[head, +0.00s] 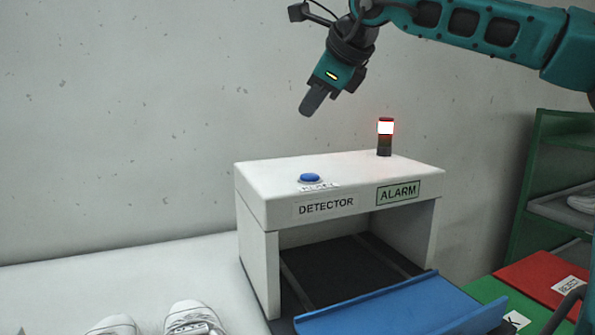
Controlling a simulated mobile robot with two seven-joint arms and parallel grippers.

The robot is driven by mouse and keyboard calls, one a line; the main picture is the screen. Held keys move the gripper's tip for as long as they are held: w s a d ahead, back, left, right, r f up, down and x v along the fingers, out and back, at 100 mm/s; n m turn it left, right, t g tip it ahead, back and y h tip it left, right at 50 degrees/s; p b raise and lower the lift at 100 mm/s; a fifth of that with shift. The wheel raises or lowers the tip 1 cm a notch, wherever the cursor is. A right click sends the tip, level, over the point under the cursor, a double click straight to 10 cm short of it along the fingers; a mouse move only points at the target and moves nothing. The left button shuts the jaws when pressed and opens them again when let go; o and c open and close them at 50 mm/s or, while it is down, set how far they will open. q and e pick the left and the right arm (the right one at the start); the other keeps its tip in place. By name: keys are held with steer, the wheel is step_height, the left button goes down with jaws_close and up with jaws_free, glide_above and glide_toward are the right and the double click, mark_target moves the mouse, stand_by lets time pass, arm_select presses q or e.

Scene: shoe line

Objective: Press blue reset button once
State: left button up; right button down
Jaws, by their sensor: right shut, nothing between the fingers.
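The blue reset button (310,178) sits on the top of the white detector (252,172), near its front left, with a small label partly reading as reset below it. My right gripper (312,101) hangs above the detector, its arm coming in from the upper right. Its dark fingers are shut and empty, pointing down. They appear above the button with a clear gap and do not touch it. My left gripper is not in view.
A lamp (385,138) glows white and red on the detector's top right. A blue tray (400,306) lies at the detector's opening. White shoes (193,318) stand at the lower left. Red (543,276) and green panels and a green shelf (535,165) are at right. A wall stands behind.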

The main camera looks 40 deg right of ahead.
steer(key=b, duration=0.7)
glide_above(312, 176)
step_height(312, 176, down, 8)
steer(key=shift+s+r, duration=0.1)
steer(key=shift+r, duration=0.1)
steer(key=shift+f+b, duration=0.55)
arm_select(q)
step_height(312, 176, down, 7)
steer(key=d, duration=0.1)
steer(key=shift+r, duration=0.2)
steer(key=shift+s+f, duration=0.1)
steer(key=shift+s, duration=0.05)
arm_select(e)
steer(key=shift+f, duration=0.15)
stand_by(0.4)
